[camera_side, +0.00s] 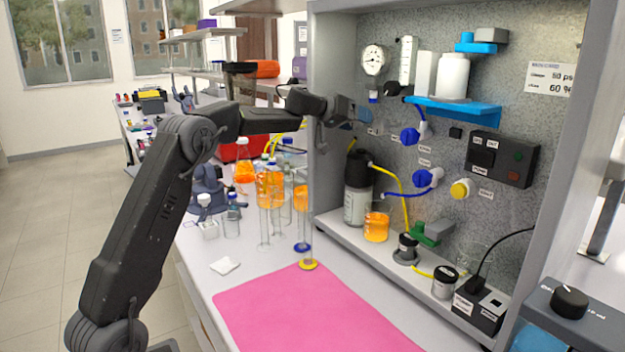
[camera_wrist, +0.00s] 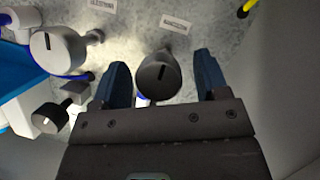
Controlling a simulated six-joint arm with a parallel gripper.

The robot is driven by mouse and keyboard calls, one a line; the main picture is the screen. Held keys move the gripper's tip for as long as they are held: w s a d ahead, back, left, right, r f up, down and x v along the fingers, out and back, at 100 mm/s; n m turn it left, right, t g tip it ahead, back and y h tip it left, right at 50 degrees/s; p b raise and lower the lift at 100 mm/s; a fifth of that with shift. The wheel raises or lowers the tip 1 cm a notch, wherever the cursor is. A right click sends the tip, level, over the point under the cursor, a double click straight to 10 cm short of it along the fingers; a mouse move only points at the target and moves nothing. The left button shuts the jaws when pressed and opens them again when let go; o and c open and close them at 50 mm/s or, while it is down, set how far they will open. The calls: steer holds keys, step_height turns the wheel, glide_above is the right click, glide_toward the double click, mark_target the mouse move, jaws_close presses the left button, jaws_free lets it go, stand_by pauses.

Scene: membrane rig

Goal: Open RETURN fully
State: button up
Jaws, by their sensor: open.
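Several knobs sit on the speckled grey panel (camera_side: 485,95); two blue ones (camera_side: 410,137) (camera_side: 425,177) and a yellow one (camera_side: 460,189) show in the side view. The small labels are too blurred for me to tell which is RETURN. My gripper (camera_side: 364,113) is near the panel's left part in the side view. In the wrist view my gripper (camera_wrist: 160,64) is open, its blue fingers on either side of a round dark grey knob (camera_wrist: 157,77) with a slot mark. Gaps show on both sides of this knob; its depth between the fingers is unclear.
A lighter grey knob (camera_wrist: 58,51) is left of the fingers in the wrist view. A blue shelf (camera_side: 452,107) holds a white bottle (camera_side: 452,77). Below stand a dark-topped bottle (camera_side: 357,200) and an orange beaker (camera_side: 376,226). The pink mat (camera_side: 310,312) is clear.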

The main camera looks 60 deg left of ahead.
steer(key=m+y, duration=0.2)
steer(key=m, duration=0.1)
steer(key=shift+d, duration=0.15)
steer(key=v, duration=1.4)
steer(key=s+d+f+g+h, duration=0.1)
steer(key=s+d+f, duration=0.3)
steer(key=s+d, duration=0.4)
steer(key=s+d+f+m+g, duration=0.1)
steer(key=s+d+f+g, duration=0.3)
steer(key=s+d, duration=0.4)
steer(key=shift+s+d+f+g+h, duration=0.15)
steer(key=shift+d+g+h, duration=0.2)
steer(key=shift+d, duration=2.9)
steer(key=s+d+f+g+y, duration=0.1)
steer(key=s+f, duration=0.4)
steer(key=s, duration=0.2)
steer(key=s+d+f+g+y, duration=0.1)
steer(key=s+d+f, duration=0.1)
steer(key=s+f, duration=0.2)
steer(key=s, duration=0.3)
steer(key=shift+s+f+n, duration=0.2)
steer(key=shift+f+n, duration=0.1)
steer(key=shift+f, duration=0.1)
